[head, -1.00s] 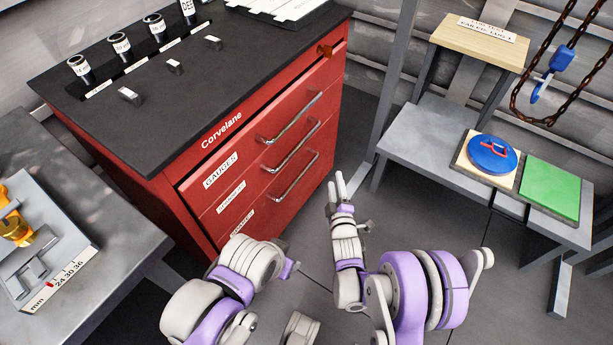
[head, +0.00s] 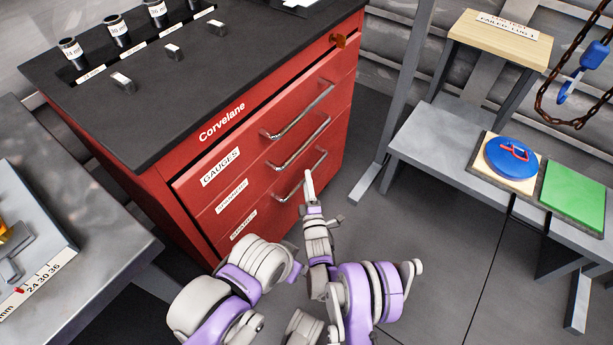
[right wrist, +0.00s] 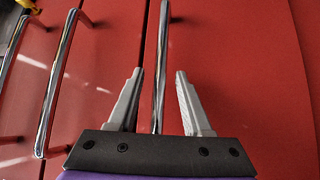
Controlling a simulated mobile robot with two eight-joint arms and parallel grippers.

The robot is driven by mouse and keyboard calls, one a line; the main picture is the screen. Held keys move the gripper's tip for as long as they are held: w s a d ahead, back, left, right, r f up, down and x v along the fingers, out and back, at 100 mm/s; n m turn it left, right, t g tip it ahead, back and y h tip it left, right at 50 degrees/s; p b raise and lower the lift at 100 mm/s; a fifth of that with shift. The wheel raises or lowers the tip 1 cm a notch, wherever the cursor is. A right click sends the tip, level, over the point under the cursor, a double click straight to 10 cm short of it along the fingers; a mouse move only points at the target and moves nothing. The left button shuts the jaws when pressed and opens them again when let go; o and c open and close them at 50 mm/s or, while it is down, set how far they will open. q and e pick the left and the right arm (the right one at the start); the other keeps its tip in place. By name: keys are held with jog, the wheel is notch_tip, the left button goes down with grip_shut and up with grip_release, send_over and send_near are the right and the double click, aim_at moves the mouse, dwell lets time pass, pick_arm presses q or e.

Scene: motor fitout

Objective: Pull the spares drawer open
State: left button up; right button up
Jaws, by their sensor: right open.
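The red cabinet (head: 190,160) has three closed drawers, each with a metal bar handle. The top label reads GAUGES; the lower two labels are too blurred to read surely. The bottom drawer (head: 253,226) has the lowest handle (head: 290,190). My right gripper (head: 309,186) is open at this handle. In the right wrist view its two fingers (right wrist: 159,75) stand on either side of the bar (right wrist: 161,60), with gaps on both sides. I cannot tell how deep the bar sits between them. My left gripper is not in view.
A grey bench (head: 448,165) with a blue disc (head: 510,157) and green pad (head: 573,196) stands at right. A grey table (head: 95,225) is at left. Gauge pots stand on the cabinet's dark top (head: 215,85). Floor right of my gripper is clear.

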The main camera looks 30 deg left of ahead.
jog(key=shift+x, duration=1.2)
grip_shut()
dwell(0.6)
